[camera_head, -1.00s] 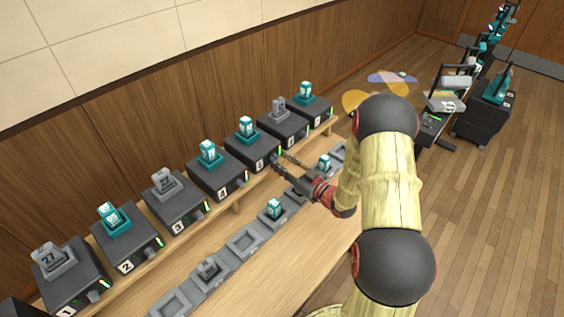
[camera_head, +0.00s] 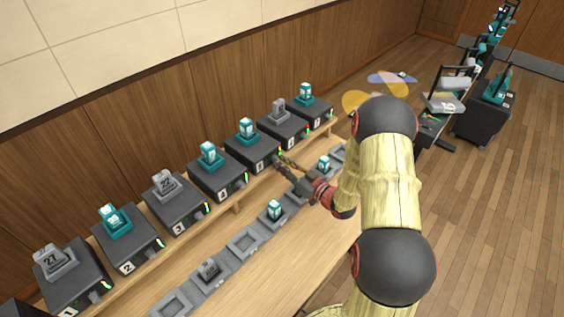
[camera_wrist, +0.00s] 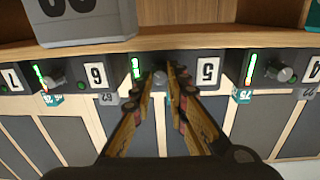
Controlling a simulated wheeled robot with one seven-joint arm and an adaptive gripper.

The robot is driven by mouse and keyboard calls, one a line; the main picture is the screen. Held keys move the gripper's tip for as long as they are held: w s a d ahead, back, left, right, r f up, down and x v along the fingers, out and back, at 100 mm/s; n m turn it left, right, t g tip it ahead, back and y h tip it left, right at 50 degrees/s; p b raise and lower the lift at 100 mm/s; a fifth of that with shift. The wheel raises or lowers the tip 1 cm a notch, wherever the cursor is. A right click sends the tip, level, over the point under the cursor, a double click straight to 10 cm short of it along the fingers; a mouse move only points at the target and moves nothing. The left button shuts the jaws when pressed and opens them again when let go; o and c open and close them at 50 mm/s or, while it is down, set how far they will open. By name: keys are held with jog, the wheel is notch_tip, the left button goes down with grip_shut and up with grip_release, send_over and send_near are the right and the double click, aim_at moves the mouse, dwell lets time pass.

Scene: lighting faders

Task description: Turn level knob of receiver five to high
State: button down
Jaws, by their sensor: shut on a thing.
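Receiver five (camera_head: 250,150) is a dark box on the shelf with a teal piece on top. Its white "5" label shows upside down in the wrist view (camera_wrist: 207,72). Its small grey level knob (camera_wrist: 160,78) sits between that label and a lit green level bar (camera_wrist: 136,66). My gripper (camera_wrist: 165,72) has its two fingers on either side of this knob and is shut on it. In the head view my gripper (camera_head: 279,160) is at the front of receiver five. The fingers partly hide the knob, so its pointer direction cannot be told.
Receiver six (camera_wrist: 95,74) and receiver four (camera_wrist: 308,72) flank it closely, each with its own knob and green bar. A row of grey trays (camera_head: 243,244) runs along the table below, some holding teal or grey pieces. Open floor (camera_head: 490,220) lies to the right.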

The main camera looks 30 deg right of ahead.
jog(key=c, duration=1.7)
grip_release()
jog(key=v, duration=1.2)
